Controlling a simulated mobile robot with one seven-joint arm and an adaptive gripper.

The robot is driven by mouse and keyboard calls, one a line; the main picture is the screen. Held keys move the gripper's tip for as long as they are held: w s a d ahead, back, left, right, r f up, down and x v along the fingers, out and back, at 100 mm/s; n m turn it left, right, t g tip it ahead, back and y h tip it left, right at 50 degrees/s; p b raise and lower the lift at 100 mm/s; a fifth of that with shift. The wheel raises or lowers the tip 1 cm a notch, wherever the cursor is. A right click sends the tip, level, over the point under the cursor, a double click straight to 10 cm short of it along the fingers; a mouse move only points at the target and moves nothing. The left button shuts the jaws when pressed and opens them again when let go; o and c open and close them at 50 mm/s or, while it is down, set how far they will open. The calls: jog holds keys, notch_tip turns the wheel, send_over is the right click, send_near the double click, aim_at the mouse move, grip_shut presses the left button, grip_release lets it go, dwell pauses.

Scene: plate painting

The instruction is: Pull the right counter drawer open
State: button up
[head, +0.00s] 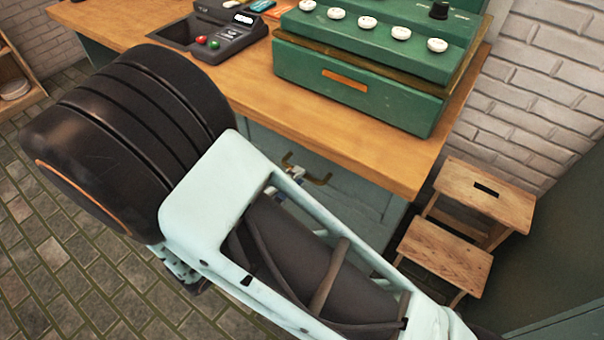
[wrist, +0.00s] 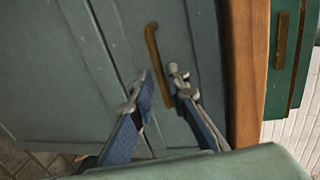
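The green-grey drawer front (wrist: 195,40) lies under the wooden counter edge and fills much of the wrist view. Its long brass handle (wrist: 152,42) stands out from it. The handle also shows in the head view (head: 319,181), partly hidden by my gripper. My gripper (wrist: 160,78) is at the handle with its two fingertips spread apart. The handle runs toward the gap between them; I cannot tell whether either finger touches it. The drawer looks flush with the counter front. In the head view my arm hides much of the front.
The wooden countertop (head: 400,165) overhangs the drawer front and carries a green machine (head: 360,85) and a dark card terminal (head: 215,35). A wooden step stool (head: 450,255) stands at the counter's right end. Paved floor (head: 60,270) is open at the left.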

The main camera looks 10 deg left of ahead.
jog(key=shift+x, duration=1.7)
grip_shut()
